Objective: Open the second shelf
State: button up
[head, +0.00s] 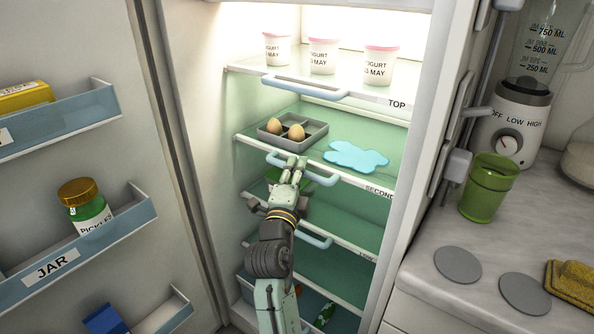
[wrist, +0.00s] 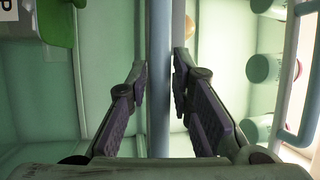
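The second shelf (head: 255,145), labelled SECOND (head: 380,191), is in the fridge under the top shelf. It appears level with the other shelves. It carries a grey tray with two eggs and a light blue puddle. Its pale blue handle (head: 322,180) runs along the front edge. My gripper (head: 291,166) is at the left part of this handle. In the wrist view, the handle bar (wrist: 160,100) runs between the two fingers of my gripper (wrist: 161,75). The fingers are apart; a narrow gap shows beside the left one. Contact at the right finger is unclear.
Yogurt cups (head: 323,56) stand on the top shelf (head: 345,88) above. Lower shelves with similar handles (head: 314,240) lie below. The open fridge door with a pickle jar (head: 85,207) is at left. A counter with a green cup (head: 488,188) and blender (head: 515,120) is at right.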

grip_shut()
dwell(0.6)
